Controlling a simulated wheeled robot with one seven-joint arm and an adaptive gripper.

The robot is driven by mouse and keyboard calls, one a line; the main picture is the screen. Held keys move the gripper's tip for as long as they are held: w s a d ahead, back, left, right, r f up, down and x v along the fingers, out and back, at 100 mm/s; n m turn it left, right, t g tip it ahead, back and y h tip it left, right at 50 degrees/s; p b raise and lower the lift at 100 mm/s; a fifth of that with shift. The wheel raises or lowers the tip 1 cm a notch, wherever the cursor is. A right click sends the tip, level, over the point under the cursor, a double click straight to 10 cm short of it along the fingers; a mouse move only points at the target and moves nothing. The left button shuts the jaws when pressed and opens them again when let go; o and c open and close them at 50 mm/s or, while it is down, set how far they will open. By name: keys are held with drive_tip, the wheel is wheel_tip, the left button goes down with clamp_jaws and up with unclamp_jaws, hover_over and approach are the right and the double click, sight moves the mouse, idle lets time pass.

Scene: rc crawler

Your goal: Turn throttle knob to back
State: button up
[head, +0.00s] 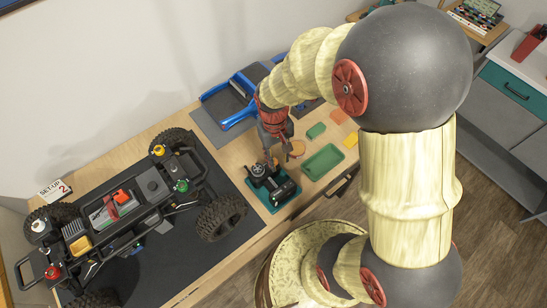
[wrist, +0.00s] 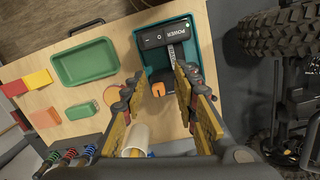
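A black control unit (head: 284,188) sits in a teal tray (head: 291,203) on the workbench, with a dark round part (head: 258,170) at its left. In the wrist view the unit (wrist: 158,38) shows a POWER label and a marked strip. A small orange piece (wrist: 161,90) lies inside the tray (wrist: 186,18), between my fingers in the picture; I cannot tell whether it is the throttle knob. My gripper (head: 277,158) points down over the tray's far side. In the wrist view my gripper (wrist: 161,76) has its fingers apart with nothing held. Contact with the unit cannot be told.
The crawler (head: 125,205) stands on a dark mat (head: 185,265) at the left. A green tray (head: 323,161) and several coloured blocks lie right of the unit. A blue-handled tool (head: 238,117) lies behind. A white cup (wrist: 137,134) is close to my gripper in the wrist view.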

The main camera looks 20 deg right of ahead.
drive_tip(key=shift+t, duration=0.6)
drive_tip(key=w, duration=0.1)
drive_tip(key=w+f, duration=0.1)
drive_tip(key=w, duration=0.1)
drive_tip(key=w+f, duration=0.1)
drive_tip(key=w, duration=0.1)
drive_tip(key=shift+w+d+f, duration=0.15)
drive_tip(key=shift+w, duration=0.05)
drive_tip(key=f+b, duration=0.1)
drive_tip(key=f, duration=0.6)
drive_tip(key=shift+d+f+b, duration=0.2)
drive_tip(key=shift+f+b, duration=0.1)
drive_tip(key=shift+b, duration=0.1)
drive_tip(key=c, duration=0.3)
drive_tip(key=c, duration=0.4)
clamp_jaws()
